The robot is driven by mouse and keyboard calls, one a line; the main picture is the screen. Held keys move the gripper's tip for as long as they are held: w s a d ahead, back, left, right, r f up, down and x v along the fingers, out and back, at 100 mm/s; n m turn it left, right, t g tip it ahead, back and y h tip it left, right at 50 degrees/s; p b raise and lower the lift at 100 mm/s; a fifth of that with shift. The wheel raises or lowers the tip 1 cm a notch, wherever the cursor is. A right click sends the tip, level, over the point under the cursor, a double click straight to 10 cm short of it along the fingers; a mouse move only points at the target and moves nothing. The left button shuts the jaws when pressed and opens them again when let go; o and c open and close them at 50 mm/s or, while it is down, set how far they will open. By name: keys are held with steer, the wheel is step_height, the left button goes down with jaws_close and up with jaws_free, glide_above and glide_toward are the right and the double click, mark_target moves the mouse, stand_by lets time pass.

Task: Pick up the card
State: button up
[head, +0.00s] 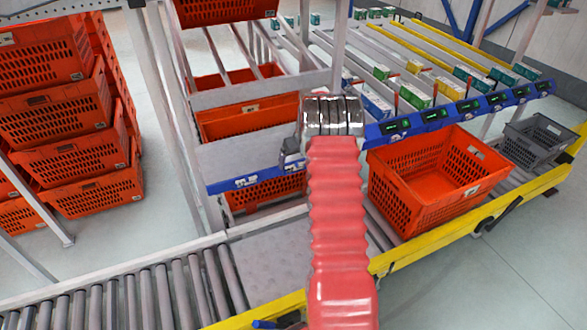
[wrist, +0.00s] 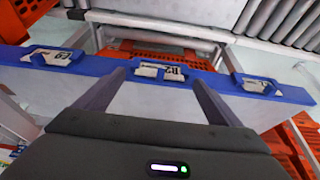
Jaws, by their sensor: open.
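In the wrist view, a small white card (wrist: 160,72) with dark print sits in a holder on a blue rail (wrist: 110,66). My gripper (wrist: 157,79) is open, with one finger on each side of this middle card and nothing held. Two similar cards show on the rail, a left card (wrist: 58,57) and a right card (wrist: 252,85). In the head view my gripper (head: 291,155) is small and dark beside the wrist, above the blue rail (head: 225,186). A card (head: 246,182) shows on that rail to its left. My arm hides the rail's right part.
An orange tote (head: 430,185) stands on the conveyor at right, with a grey crate (head: 537,140) beyond it. Stacked orange totes (head: 75,110) stand at left. A roller conveyor (head: 150,295) runs along the front. Another orange tote (head: 250,115) sits behind the rail.

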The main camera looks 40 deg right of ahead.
steer(key=shift+w+f, duration=0.1)
steer(key=shift+f, duration=0.1)
stand_by(0.4)
steer(key=shift+c, duration=0.4)
steer(key=shift+f, duration=0.1)
steer(key=c, duration=0.8)
